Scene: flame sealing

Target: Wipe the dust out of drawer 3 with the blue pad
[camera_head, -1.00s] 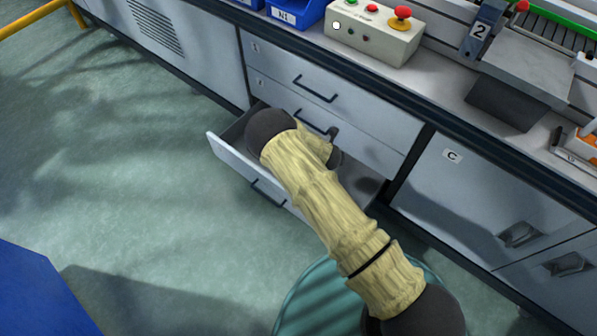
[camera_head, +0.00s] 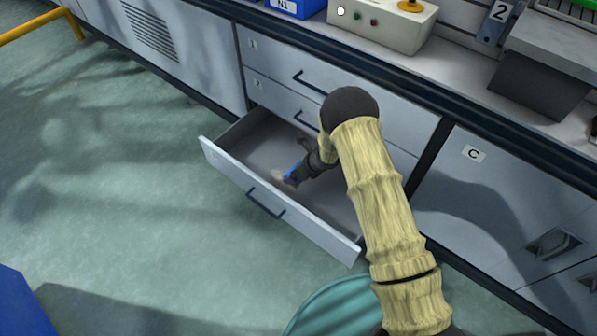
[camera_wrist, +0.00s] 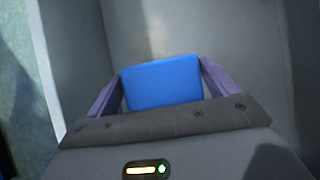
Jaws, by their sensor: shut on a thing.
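The bottom drawer (camera_head: 258,207) is pulled open below two closed drawers; I take it for drawer 3, though its number is not readable. My gripper (camera_head: 294,180) is inside this drawer, near its front wall. It is shut on the blue pad (camera_wrist: 163,82), which sits between both fingers in the wrist view. In the head view only a thin blue edge of the pad (camera_head: 290,174) shows. A small brownish patch of dust (camera_head: 278,175) lies on the drawer floor beside the pad. A faint brown smudge also shows beyond the pad in the wrist view (camera_wrist: 155,28). I cannot tell whether the pad touches the floor.
Two closed drawers with handles (camera_head: 310,82) are above the open one. Cabinet C (camera_head: 485,190) is closed at the right. A control box (camera_head: 385,25) and a blue bin (camera_head: 293,7) stand on the bench. A teal round object (camera_head: 335,302) stands in front.

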